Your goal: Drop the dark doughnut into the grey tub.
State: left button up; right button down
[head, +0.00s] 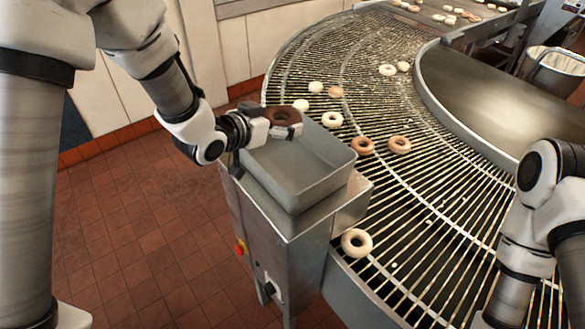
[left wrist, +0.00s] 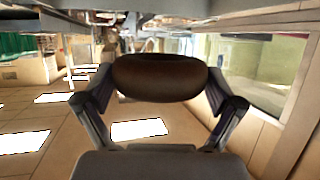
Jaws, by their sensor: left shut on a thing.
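The dark doughnut (head: 281,115) is brown and held at the tip of my left gripper (head: 277,122), above the far side of the grey tub. In the left wrist view the dark doughnut (left wrist: 160,78) sits between the two fingers of my left gripper (left wrist: 160,95), which is shut on it. The grey tub (head: 303,188) is an open rectangular metal tub on a steel stand; the part of its inside that shows looks empty. My right arm shows at the right edge, but its gripper is out of the picture.
A curved wire conveyor (head: 420,215) runs beside the tub. It carries several pale and tan doughnuts, including a pale one (head: 356,242) near its front edge. A metal bucket (head: 553,72) stands at the far right. Red tiled floor (head: 150,225) lies open on the left.

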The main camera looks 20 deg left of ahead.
pick_arm(q)
jog(key=shift+w+d+f, duration=0.2)
jog(key=shift+w+f, duration=0.45)
jog(key=shift+f, duration=0.1)
jog(key=o, duration=0.8)
jog(key=shift+s+a+r, duration=0.1)
jog(key=shift+s, duration=0.2)
jog(key=v, duration=0.7)
jog(key=shift+s+a+r, duration=0.1)
jog(key=shift+s+r, duration=0.05)
jog(key=shift+s, duration=0.15)
jog(key=shift+w, duration=0.2)
pick_arm(e)
jog(key=shift+w+d+f, duration=0.1)
jog(key=shift+w+f, duration=0.3)
jog(key=shift+f, duration=0.15)
